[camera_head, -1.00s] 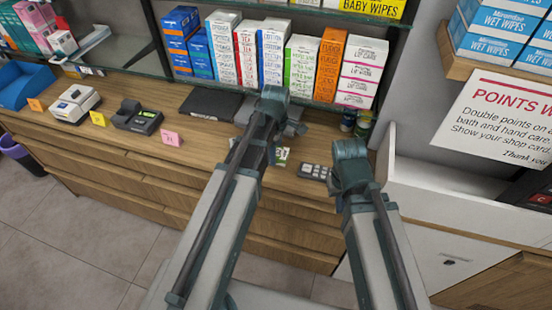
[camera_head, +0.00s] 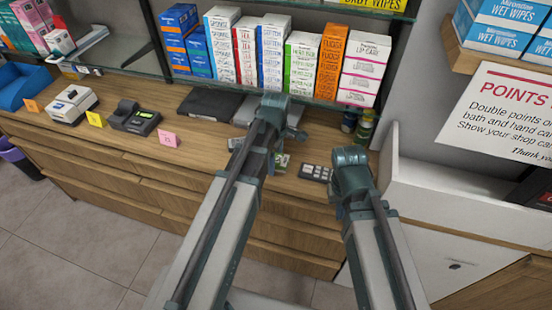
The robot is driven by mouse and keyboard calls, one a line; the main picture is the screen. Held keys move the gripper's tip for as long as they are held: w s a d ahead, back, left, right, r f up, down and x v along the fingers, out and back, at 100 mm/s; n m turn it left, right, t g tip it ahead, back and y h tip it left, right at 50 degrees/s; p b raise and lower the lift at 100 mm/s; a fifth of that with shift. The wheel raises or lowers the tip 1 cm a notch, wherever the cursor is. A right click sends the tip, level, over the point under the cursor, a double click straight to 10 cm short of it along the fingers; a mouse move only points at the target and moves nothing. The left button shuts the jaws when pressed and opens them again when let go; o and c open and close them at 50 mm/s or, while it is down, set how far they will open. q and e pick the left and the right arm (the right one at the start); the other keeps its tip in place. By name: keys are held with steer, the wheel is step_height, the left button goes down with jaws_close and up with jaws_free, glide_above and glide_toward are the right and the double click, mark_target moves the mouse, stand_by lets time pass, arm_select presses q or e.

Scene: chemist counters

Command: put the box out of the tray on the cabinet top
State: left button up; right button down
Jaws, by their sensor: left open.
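The wooden cabinet top (camera_head: 205,140) runs across the middle of the view. A small green and white item (camera_head: 281,160) lies on it, partly behind my left arm; I cannot tell whether it is the box. A dark flat item (camera_head: 210,104) lies near the back of the counter, but I cannot tell whether it is the tray. My left gripper (camera_head: 287,131) is over the counter, mostly hidden behind its own arm, open. My right arm ends at a teal joint above the counter's right end; its gripper is hidden behind it.
A card reader (camera_head: 134,118), a white device (camera_head: 72,104) and a pink tag (camera_head: 168,139) stand on the left. A keypad (camera_head: 315,173) lies between my arms. Shelved boxes (camera_head: 273,52) line the back. A white cabinet (camera_head: 450,205) rises on the right.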

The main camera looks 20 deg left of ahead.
arm_select(q)
steer(key=shift+r, duration=0.1)
step_height(320, 180, up, 12)
steer(key=p, duration=1.2)
steer(key=s+d+m, duration=0.5)
steer(key=s+m, duration=0.2)
steer(key=m, duration=0.3)
steer(key=s+d+m+y, duration=0.1)
steer(key=s+d+m, duration=0.4)
steer(key=m, duration=0.6)
steer(key=shift+s+d+r, duration=0.15)
steer(key=shift+s+d, duration=0.1)
steer(key=shift+s, duration=0.9)
step_height(320, 180, down, 5)
steer(key=b, duration=0.4)
steer(key=shift+r, duration=0.15)
